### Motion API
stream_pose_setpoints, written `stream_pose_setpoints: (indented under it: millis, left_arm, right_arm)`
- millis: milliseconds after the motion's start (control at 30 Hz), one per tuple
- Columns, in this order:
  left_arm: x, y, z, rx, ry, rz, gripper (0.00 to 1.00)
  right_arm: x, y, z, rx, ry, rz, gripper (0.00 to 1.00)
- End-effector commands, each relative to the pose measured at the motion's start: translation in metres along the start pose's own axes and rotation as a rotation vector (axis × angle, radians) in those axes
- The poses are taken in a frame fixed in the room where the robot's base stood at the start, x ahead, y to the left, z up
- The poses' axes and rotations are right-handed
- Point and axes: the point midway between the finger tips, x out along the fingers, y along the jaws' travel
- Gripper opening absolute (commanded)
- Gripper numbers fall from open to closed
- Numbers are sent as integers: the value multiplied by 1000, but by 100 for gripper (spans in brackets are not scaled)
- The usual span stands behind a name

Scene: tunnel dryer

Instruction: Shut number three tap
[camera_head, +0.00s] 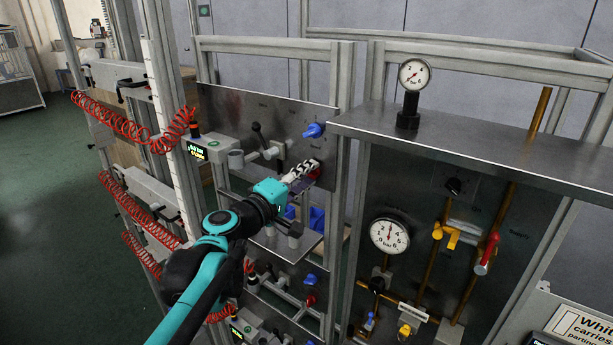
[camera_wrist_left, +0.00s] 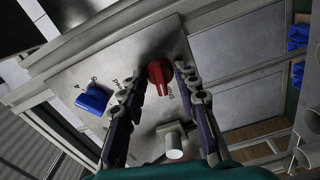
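My left gripper (camera_head: 305,170) reaches to the upper metal panel of the rack. In the left wrist view its two dark fingers are apart, one on each side of a red tap handle (camera_wrist_left: 160,74). The fingers are not visibly closed on the handle; I cannot tell whether either touches it. In the head view the gripper largely hides this handle. A blue tap handle (camera_head: 314,130) is above the gripper, and it also shows in the left wrist view (camera_wrist_left: 94,98). No tap number is readable. My right gripper is not in view.
A lower panel has a blue handle (camera_head: 310,279) and a red one (camera_head: 310,300). To the right are a pressure gauge (camera_head: 389,234), a yellow tap (camera_head: 448,235) and a red handle (camera_head: 488,254). A grey frame post (camera_head: 358,185) stands right of the gripper. Red coiled hoses (camera_head: 128,128) hang left.

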Motion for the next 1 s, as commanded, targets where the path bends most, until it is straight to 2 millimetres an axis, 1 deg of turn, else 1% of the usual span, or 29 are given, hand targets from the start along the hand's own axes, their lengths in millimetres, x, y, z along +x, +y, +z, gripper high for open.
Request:
stream_pose_setpoints:
  millis: [33,67,100,133,300,500,600,867,900,1000]
  left_arm:
    - [0,0,0,0,0,0,26]
    - [0,0,0,0,0,0,18]
    - [0,0,0,0,0,0,7]
    - [0,0,0,0,0,0,0]
    - [0,0,0,-15,0,0,0]
    - [0,0,0,-165,0,0,0]
    - [0,0,0,-207,0,0,0]
    - [0,0,0,-211,0,0,0]
    - [0,0,0,-211,0,0,31]
    - [0,0,0,-211,-1,0,31]
  right_arm:
    - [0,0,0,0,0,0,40]
    - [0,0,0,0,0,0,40]
    - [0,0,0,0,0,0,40]
    - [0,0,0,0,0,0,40]
    - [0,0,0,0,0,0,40]
    - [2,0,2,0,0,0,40]
    - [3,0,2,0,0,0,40]
    - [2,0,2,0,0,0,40]
    - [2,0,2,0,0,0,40]
    - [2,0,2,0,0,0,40]
